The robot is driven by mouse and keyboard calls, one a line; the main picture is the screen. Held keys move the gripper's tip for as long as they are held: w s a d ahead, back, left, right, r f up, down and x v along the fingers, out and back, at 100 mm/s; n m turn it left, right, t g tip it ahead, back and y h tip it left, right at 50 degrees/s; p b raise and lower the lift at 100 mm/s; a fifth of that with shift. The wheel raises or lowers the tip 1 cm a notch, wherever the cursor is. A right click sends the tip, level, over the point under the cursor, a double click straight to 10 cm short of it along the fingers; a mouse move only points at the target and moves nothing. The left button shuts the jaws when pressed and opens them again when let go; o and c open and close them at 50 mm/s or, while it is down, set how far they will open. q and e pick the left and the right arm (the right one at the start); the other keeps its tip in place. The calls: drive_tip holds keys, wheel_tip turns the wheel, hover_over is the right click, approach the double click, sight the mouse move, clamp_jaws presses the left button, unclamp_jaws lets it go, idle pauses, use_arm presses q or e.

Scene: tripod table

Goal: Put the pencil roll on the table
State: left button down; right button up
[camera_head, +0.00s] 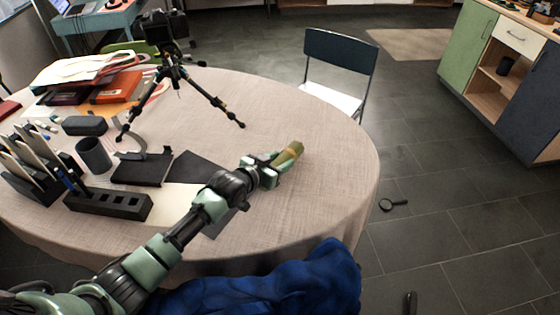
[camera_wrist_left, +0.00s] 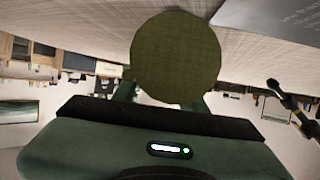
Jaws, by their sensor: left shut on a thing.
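The pencil roll (camera_head: 287,154) is an olive-green cylinder with a tan band. My left gripper (camera_head: 274,164) is shut on it over the right part of the round table (camera_head: 318,130), which has a beige cloth. In the left wrist view the round end of the pencil roll (camera_wrist_left: 176,57) fills the upper middle, close to the tabletop. I cannot tell whether the roll touches the cloth. The fingertips are partly hidden behind the roll. My right gripper is not in view.
A black tripod (camera_head: 172,75) with a camera stands on the table. Dark flat items, a black cup (camera_head: 94,155) and a slotted black holder (camera_head: 107,204) lie to the left. A chair (camera_head: 338,70) stands behind. The table's right side is clear.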

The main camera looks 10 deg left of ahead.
use_arm(q)
drive_tip(key=c, duration=0.8)
unclamp_jaws()
drive_tip(key=shift+f, duration=0.1)
drive_tip(key=shift+r, duration=0.2)
drive_tip(key=v, duration=1.1)
drive_tip(key=shift+f+p, duration=0.1)
drive_tip(key=shift+p, duration=0.3)
drive_tip(key=shift+s+a+r, duration=0.15)
drive_tip(key=shift+s+r, duration=0.1)
drive_tip(key=shift+s, duration=0.2)
